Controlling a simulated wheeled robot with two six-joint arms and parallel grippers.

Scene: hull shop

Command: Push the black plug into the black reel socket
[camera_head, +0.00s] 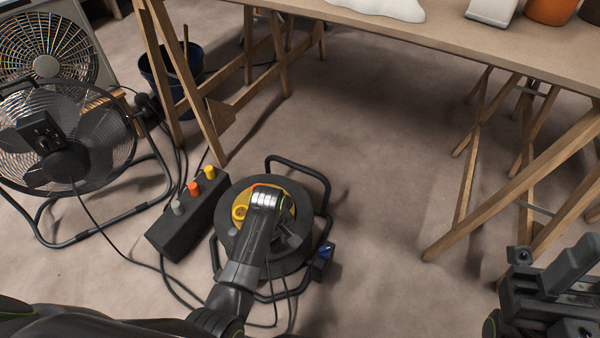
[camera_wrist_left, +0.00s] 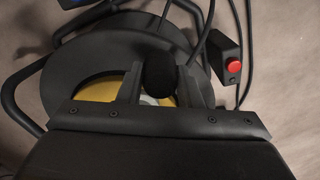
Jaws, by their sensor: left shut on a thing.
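The black cable reel (camera_head: 232,194) stands on the floor with a yellow centre face (camera_head: 286,211); its black drum (camera_wrist_left: 70,62) and part of the yellow face (camera_wrist_left: 98,91) also show in the left wrist view. My left gripper (camera_wrist_left: 160,88) is over the reel's centre, shut on the black plug (camera_wrist_left: 158,72). The plug is a dark rounded body between the two fingers. The socket under the plug is hidden, so I cannot tell whether the plug touches it. My right gripper (camera_head: 550,285) is at the lower right, away from the reel; its jaw opening is unclear.
A black power strip (camera_head: 180,240) with grey, orange and yellow plugs lies left of the reel. Fans stand at the left; cables cross the floor. A trestle table (camera_head: 430,40) is behind. Floor at centre right is clear.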

